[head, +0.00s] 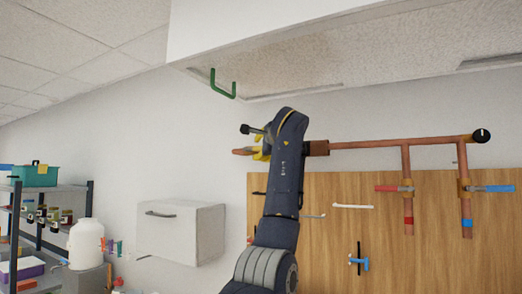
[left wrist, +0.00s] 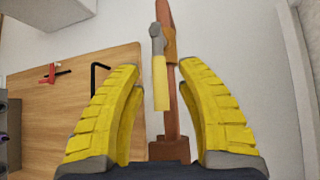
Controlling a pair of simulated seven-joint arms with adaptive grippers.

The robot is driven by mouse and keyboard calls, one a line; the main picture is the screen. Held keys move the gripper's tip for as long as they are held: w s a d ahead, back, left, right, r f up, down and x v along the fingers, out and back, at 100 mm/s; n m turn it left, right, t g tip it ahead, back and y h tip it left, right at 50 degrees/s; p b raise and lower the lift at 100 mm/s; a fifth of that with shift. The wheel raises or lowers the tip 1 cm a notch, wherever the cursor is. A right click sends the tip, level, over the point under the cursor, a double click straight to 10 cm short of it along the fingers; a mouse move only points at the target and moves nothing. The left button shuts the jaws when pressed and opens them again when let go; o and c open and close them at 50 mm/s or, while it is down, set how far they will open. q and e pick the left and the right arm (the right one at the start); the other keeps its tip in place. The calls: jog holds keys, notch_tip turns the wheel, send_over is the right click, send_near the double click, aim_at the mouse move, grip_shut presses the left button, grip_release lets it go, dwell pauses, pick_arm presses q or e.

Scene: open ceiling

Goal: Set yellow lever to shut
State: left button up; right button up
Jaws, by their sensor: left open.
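The yellow lever (left wrist: 160,85) shows in the left wrist view. It hangs from a grey valve stem (left wrist: 156,38) and lies nearly along the copper pipe (left wrist: 167,15). My left gripper (left wrist: 161,70) is open, with one yellow finger on each side of the lever and visible gaps to it. In the head view my left gripper (head: 258,149) is at the left end of the copper pipe (head: 375,143); my arm hides much of the valve there. My right gripper is in neither view.
A red-handled valve (head: 390,188) and a blue-handled valve (head: 495,188) hang on branch pipes to the right. A wooden board (head: 400,250) backs them. A white cabinet (head: 182,232) is at left. A green hook (head: 222,88) hangs above.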

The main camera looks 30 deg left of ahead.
pick_arm(q)
jog(key=shift+c, duration=0.3)
grip_shut()
dwell(0.3)
